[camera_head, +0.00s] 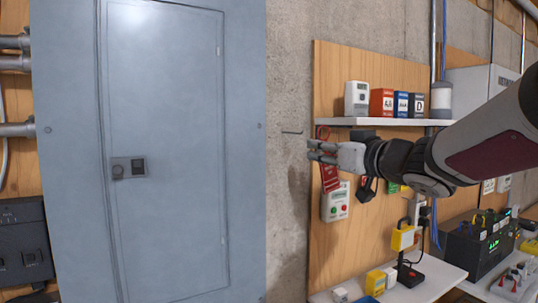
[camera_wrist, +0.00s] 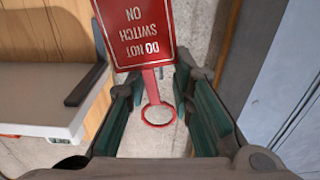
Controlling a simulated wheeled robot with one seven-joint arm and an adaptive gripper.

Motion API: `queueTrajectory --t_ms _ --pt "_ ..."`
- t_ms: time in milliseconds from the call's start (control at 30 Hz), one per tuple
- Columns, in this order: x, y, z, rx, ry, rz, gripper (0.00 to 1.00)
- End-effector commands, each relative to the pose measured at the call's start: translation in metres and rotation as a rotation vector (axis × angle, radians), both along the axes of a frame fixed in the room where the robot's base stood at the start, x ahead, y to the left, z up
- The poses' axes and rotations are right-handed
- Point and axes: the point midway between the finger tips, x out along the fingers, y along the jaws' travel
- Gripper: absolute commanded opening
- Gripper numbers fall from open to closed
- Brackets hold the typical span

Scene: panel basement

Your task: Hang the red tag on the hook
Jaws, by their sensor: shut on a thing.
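The red tag (camera_head: 329,179) hangs below my gripper (camera_head: 316,151) in the head view, with its red ring above the fingers. In the wrist view the tag (camera_wrist: 145,33) reads "DO NOT SWITCH ON" upside down, and its narrow stem and open ring lie between the fingers of my gripper (camera_wrist: 156,84). My gripper is shut on the tag's stem. The hook (camera_head: 291,132) looks like a thin dark rod on the concrete wall, left of the fingertips and the ring. The ring and hook are apart in the head view. I cannot make out the hook in the wrist view.
A grey electrical panel (camera_head: 180,150) fills the left. A wooden board (camera_head: 325,80) carries a shelf (camera_head: 385,121) with several boxes, just above my arm. A control box (camera_head: 335,203) with buttons sits below the gripper. A workbench (camera_head: 430,288) holds devices at lower right.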

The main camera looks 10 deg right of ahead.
Motion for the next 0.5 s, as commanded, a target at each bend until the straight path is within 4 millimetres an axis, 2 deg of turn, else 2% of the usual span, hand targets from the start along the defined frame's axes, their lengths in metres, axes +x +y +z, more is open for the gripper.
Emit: queueTrajectory --t_ms 500 --pt "0.019 0.006 -0.003 0.001 0.000 0.000 0.10"
